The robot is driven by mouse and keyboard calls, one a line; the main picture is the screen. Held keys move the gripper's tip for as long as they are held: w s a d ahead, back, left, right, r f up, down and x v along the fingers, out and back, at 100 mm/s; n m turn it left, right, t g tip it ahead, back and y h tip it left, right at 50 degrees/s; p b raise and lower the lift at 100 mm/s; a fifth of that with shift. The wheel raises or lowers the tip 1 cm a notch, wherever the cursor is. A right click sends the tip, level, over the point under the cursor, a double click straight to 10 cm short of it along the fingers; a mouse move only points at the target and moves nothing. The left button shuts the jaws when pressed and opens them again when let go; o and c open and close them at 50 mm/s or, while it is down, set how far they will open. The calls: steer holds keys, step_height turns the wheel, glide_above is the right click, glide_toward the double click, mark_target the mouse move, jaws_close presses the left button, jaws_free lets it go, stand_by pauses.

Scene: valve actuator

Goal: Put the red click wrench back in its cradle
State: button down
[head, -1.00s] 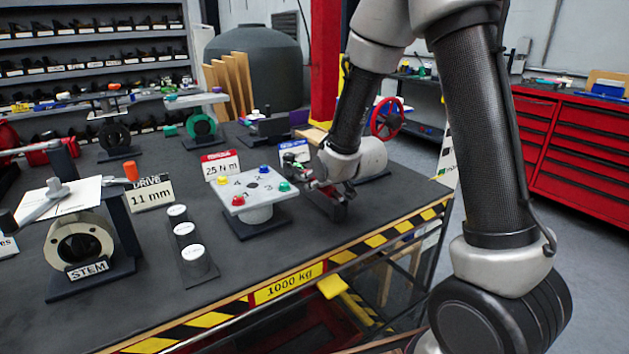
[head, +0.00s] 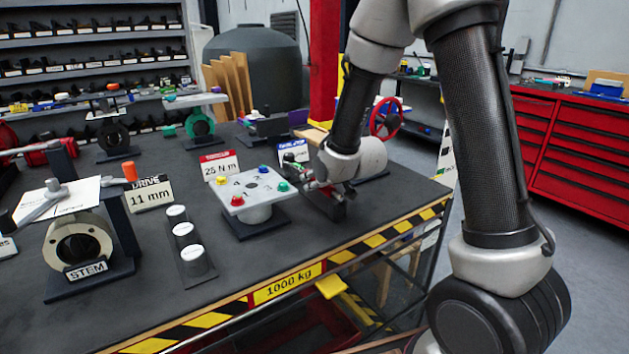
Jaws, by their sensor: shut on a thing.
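My gripper (head: 322,187) is low over the right part of the bench, just right of the white plate with coloured knobs. It is shut on the red click wrench (head: 308,186), of which only a small red part shows beside the fingers. The rest of the wrench is hidden by my gripper and wrist. A dark cradle-like block (head: 336,210) stands directly below my gripper near the bench's front edge. I cannot tell whether the wrench touches it or hangs just above it.
The white plate (head: 254,189) with several coloured knobs stands close on the left. A red-topped 25 N m sign (head: 220,166) and a blue-topped sign (head: 294,151) stand behind. The bench front is clear.

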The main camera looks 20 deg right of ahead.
steer(key=shift+f, duration=0.45)
steer(key=c, duration=1.1)
jaws_free()
step_height(320, 180, up, 9)
steer(key=shift+r, duration=0.45)
steer(key=shift+s+d+r, duration=0.1)
steer(key=shift+d+r, duration=0.05)
steer(key=s+d+r+m+g+h, duration=0.2)
steer(key=s+d+r, duration=0.3)
steer(key=s+d, duration=0.6)
steer(key=s+d+g, duration=0.1)
steer(key=s, duration=0.6)
steer(key=s+d+m+g, duration=0.1)
steer(key=s, duration=0.7)
steer(key=s+d+r+g+h, duration=0.1)
steer(key=s+g, duration=0.1)
steer(key=s, duration=0.5)
steer(key=shift+s+d+m, duration=0.25)
steer(key=shift+s+m, duration=0.05)
steer(key=shift+m, duration=0.1)
